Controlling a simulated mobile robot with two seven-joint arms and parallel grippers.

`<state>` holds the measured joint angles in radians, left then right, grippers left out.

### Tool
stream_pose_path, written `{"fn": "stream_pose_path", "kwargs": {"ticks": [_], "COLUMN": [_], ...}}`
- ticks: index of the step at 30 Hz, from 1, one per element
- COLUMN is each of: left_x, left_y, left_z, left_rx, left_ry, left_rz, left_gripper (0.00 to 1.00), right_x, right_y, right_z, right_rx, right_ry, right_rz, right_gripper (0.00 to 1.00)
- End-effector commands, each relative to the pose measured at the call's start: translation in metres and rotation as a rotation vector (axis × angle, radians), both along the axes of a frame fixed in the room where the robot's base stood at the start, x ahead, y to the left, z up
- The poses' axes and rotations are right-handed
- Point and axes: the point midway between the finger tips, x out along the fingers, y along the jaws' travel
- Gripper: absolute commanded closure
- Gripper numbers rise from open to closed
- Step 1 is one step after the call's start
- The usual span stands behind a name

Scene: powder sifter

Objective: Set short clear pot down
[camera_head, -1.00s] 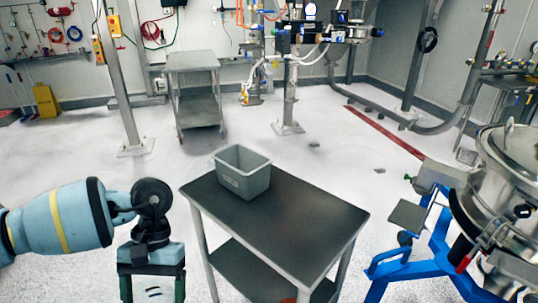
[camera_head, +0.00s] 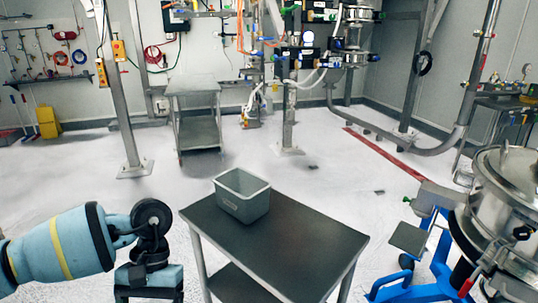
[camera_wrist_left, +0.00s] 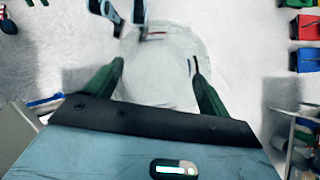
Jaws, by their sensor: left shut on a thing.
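The short clear pot (camera_wrist_left: 160,75) shows in the left wrist view as a see-through round shape, with the pale floor visible through it. My left gripper (camera_wrist_left: 162,80) has its two green fingers on either side of the pot and is shut on it. In the head view only the upper body of my left gripper shows, at the bottom left, beside the dark-topped table (camera_head: 300,245). Its fingers and the pot are below the picture edge there. My right gripper is not in view.
A grey open bin (camera_head: 242,207) stands on the table's far left corner; the rest of the tabletop is clear. A steel vessel on a blue frame (camera_head: 418,288) stands at right. Blue and red bins (camera_wrist_left: 308,57) show at the right in the wrist view.

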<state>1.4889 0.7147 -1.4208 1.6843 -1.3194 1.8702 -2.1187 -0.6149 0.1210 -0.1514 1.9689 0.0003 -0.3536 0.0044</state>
Motion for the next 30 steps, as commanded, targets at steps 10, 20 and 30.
{"fn": "stream_pose_path", "kwargs": {"ticks": [10, 20, 30], "left_x": [0.000, -0.018, -0.034], "left_y": [0.000, -0.001, 0.000], "left_z": [0.000, -0.075, -0.127], "left_rx": [-0.001, -0.002, -0.001], "left_ry": [0.001, 0.011, 0.000], "left_rz": [0.001, 0.008, 0.001], "left_gripper": [0.43, 0.43, 0.43], "right_x": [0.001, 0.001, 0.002], "right_y": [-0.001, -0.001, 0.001], "right_z": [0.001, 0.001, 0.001], "right_rx": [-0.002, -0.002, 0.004], "right_ry": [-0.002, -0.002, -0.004], "right_rz": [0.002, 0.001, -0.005], "right_gripper": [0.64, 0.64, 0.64]}}
